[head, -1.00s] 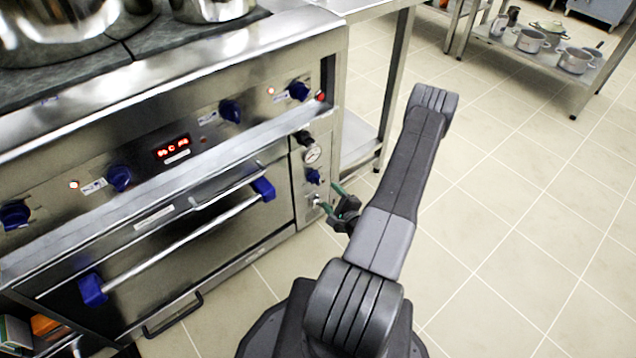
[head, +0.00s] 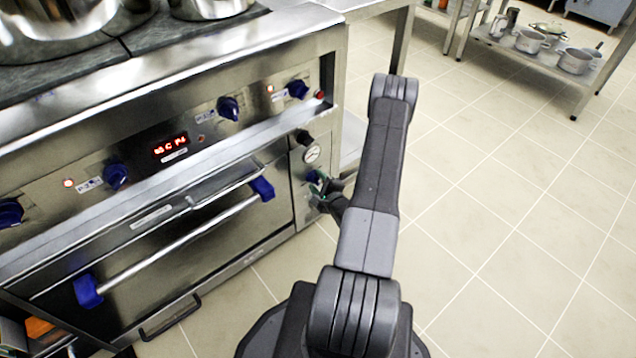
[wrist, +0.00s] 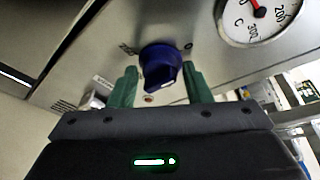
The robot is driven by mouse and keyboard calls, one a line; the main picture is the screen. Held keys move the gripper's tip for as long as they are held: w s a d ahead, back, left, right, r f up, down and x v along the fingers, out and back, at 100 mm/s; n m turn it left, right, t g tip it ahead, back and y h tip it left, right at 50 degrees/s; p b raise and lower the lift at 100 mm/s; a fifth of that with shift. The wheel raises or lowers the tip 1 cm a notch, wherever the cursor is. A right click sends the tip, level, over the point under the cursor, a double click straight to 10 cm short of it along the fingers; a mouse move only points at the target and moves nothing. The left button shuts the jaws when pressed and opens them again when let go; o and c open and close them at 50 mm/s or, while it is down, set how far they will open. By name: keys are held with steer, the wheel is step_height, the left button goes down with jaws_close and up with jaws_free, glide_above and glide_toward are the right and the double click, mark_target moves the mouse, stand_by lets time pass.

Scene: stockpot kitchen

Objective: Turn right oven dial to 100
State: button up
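The right oven dial is a dark blue knob (wrist: 161,66) on the steel side panel below the gauge, and it fills the middle of the wrist view. Its raised grip points roughly down in that picture. My gripper (wrist: 162,86) has two green fingers, one on each side of the dial, with gaps visible, so it is open and not clamped. In the head view my gripper (head: 319,186) is at the panel and mostly covers the dial. The round gauge (wrist: 257,14) has a red needle and numbers including 200 and 300; it also shows in the head view (head: 311,154).
The oven door handle (head: 185,238) with blue ends runs left of my gripper. Several other blue knobs and a red display (head: 170,146) line the upper panel. A steel table leg stands just behind the panel. Tiled floor (head: 500,250) is open on the right.

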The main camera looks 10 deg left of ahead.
steer(key=c, duration=0.6)
steer(key=shift+m+b, duration=0.3)
steer(key=shift+m, duration=0.1)
steer(key=m+g+b, duration=0.1)
steer(key=m+g, duration=0.1)
steer(key=m, duration=0.1)
steer(key=shift+w+d+m+y+b, duration=0.15)
steer(key=shift+m+y+b, duration=0.15)
steer(key=shift+y+b, duration=0.1)
steer(key=m+g, duration=0.1)
steer(key=m, duration=0.1)
steer(key=m+g+y+b, duration=0.1)
steer(key=m, duration=0.1)
steer(key=shift+w+d+y, duration=0.1)
steer(key=shift+w+y, duration=0.05)
steer(key=shift+y, duration=0.15)
steer(key=shift+r+m, duration=0.1)
steer(key=shift+m, duration=0.2)
steer(key=o, duration=1)
